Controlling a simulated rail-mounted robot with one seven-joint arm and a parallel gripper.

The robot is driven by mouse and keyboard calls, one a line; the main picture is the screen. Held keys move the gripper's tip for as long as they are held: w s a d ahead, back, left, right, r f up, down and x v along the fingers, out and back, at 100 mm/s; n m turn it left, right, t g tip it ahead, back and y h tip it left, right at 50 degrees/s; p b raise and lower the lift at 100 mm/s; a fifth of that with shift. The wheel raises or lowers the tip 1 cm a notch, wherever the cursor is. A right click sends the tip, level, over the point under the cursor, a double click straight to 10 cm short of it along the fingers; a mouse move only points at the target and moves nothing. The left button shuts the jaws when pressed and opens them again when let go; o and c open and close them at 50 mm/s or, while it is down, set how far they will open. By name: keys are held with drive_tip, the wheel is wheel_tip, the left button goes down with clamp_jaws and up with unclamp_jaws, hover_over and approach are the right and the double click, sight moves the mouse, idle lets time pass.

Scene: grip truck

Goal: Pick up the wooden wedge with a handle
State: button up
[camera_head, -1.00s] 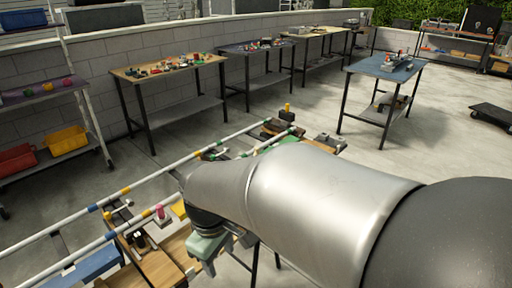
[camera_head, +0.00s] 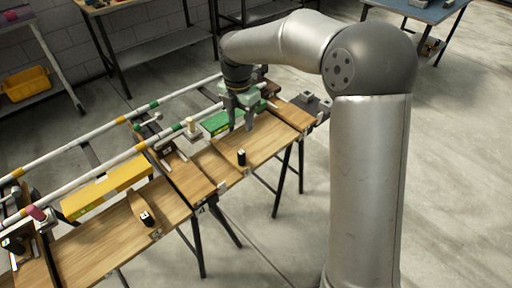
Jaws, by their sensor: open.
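A tapered tan wooden piece (camera_head: 137,205) lies on the near wooden bench section at lower left, with a small black-and-white part at its near end. It looks like the wedge, but I cannot make out a handle clearly. My gripper (camera_head: 241,129) is open and points down above the right bench section, well to the right of that piece. Its fingers are apart with nothing seen between them. A small black upright object (camera_head: 241,158) stands on the board just in front of the fingers. A green block (camera_head: 216,122) sits behind and left of them.
A long yellow block (camera_head: 107,190) lies left of the wooden piece. Two white rails with coloured bands (camera_head: 115,160) run along the bench's far side. A cream peg (camera_head: 190,125) and clamp-like parts stand between the sections. Floor is clear at right.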

sight(241, 152)
drive_tip(key=f, duration=0.5)
drive_tip(key=f+b, duration=0.1)
drive_tip(key=f, duration=0.5)
drive_tip(key=shift+s+a+f, duration=0.1)
drive_tip(key=shift+s+a, duration=0.1)
drive_tip(key=shift+w+f, duration=0.15)
drive_tip(key=shift+f, duration=2.7)
clamp_jaws()
